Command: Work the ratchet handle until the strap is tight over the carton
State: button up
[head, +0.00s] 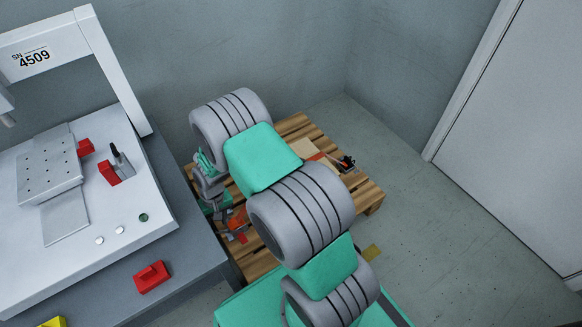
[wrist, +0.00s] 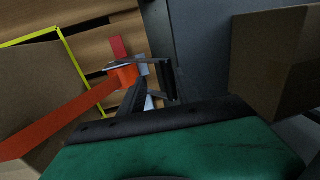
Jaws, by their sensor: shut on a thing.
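The carton (wrist: 40,85) fills the left of the wrist view, with the orange strap (wrist: 65,122) running slantwise over it. The strap ends at the ratchet (wrist: 125,74), which has a metal frame and a red piece (wrist: 118,46) beside it. My gripper (wrist: 150,78) is shut at the ratchet, its dark fingers around part of the handle, which they mostly hide. In the head view my gripper (head: 222,212) is low at the pallet's left side, by the orange ratchet (head: 238,223). My arm hides most of the carton (head: 303,148) there. I cannot tell how tight the strap is.
The wooden pallet (head: 367,196) stands on the floor beside a grey bench (head: 190,240) with a gantry frame (head: 95,60). A black fitting (head: 347,162) is at the pallet's right. Another brown box (wrist: 275,60) shows at the right of the wrist view. Floor at right is clear.

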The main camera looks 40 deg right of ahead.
jog(key=shift+d+r, duration=0.4)
jog(key=shift+d, duration=0.3)
jog(key=shift+w, duration=0.1)
jog(key=shift+d+r+h+p, duration=0.2)
jog(key=shift+d+r+p, duration=0.05)
jog(key=shift+d, duration=0.35)
jog(key=shift+d+r+h+p, duration=0.2)
jog(key=shift+d+r, duration=0.05)
jog(key=shift+d, duration=0.3)
